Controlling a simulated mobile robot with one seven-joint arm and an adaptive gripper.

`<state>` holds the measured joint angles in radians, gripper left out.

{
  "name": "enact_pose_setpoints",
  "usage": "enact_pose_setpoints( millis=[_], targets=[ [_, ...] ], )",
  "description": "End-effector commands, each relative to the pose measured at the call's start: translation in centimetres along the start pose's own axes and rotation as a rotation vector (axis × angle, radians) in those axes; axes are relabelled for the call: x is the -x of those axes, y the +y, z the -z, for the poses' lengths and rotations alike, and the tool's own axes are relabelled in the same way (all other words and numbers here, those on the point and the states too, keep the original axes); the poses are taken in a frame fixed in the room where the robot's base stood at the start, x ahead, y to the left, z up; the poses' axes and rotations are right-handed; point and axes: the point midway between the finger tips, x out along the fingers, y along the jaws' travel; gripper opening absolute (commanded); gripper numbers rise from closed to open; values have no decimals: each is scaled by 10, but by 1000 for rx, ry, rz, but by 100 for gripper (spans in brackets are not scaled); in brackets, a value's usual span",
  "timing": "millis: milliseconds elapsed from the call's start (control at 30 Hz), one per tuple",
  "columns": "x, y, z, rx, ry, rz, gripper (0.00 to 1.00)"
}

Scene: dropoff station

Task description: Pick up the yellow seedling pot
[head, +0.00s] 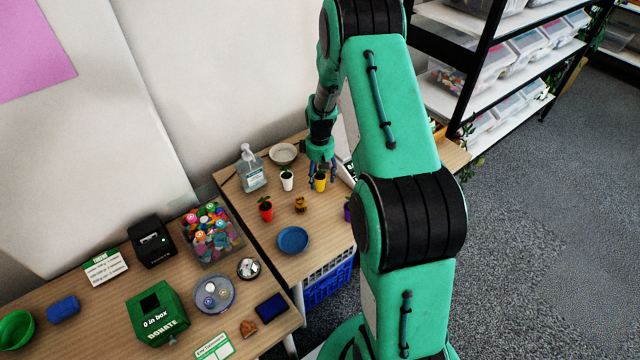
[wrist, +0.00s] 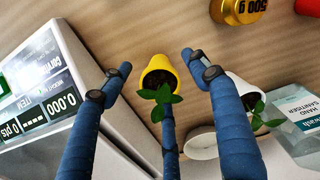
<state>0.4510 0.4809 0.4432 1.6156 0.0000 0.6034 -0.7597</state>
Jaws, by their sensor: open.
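The yellow seedling pot (head: 320,185) stands on the wooden table in the head view, with my gripper (head: 323,175) right above and around it. In the wrist view the yellow pot (wrist: 160,67) holds dark soil and a green seedling. My blue gripper fingers (wrist: 157,68) are spread, one on each side of the pot with visible gaps, and a third finger lies below it behind the leaves. The gripper is open and holds nothing. Whether the third finger touches the pot I cannot tell.
A white seedling pot (wrist: 243,92) stands close beside the right finger. A scale with a display (wrist: 45,85) is at left.

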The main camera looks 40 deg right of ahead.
Motion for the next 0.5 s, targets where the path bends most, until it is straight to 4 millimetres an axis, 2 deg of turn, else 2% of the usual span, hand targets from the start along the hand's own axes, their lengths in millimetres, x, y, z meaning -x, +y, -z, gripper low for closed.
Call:
enact_pose_setpoints(
  millis=[133, 500],
  targets=[
    [-9, 1, 1, 0, 2, -2, 61],
    [-9, 0, 0, 0, 1, -1, 61]
  ],
)
